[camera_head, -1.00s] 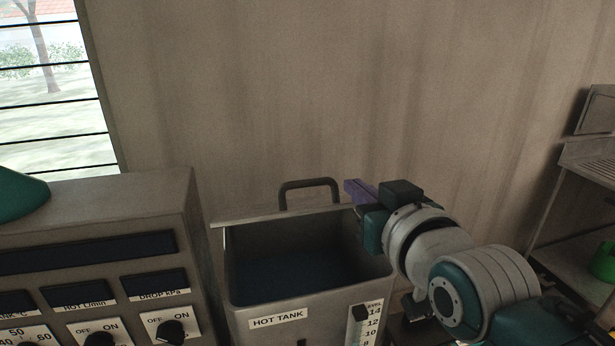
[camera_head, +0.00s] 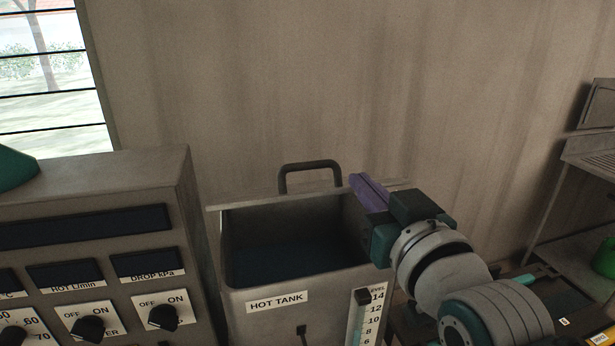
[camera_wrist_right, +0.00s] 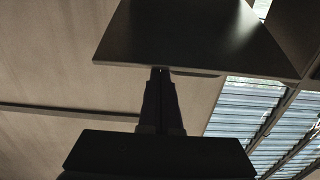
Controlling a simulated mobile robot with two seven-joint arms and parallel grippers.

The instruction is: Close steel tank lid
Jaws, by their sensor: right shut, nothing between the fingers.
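The steel tank (camera_head: 235,310), labelled HOT TANK, stands open in the head view, with a dark interior. Its lid (camera_head: 240,203) is raised at the back and shows nearly edge-on as a thin strip, with a dark arched handle (camera_head: 310,165) above it. My right gripper (camera_head: 356,180) is shut and empty, its purple fingers at the right part of the lid. In the right wrist view the fingers (camera_wrist_right: 161,72) point at the near edge of a dark flat panel, apparently the lid (camera_wrist_right: 195,35). I cannot tell whether they touch it. My left gripper is not in view.
A control cabinet (camera_head: 95,180) with knobs and displays stands close left of the tank. A level gauge (camera_head: 366,318) is on the tank's front right. The wall (camera_head: 350,80) is behind. A metal rack (camera_head: 590,155) with a green object (camera_head: 605,258) stands at the right.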

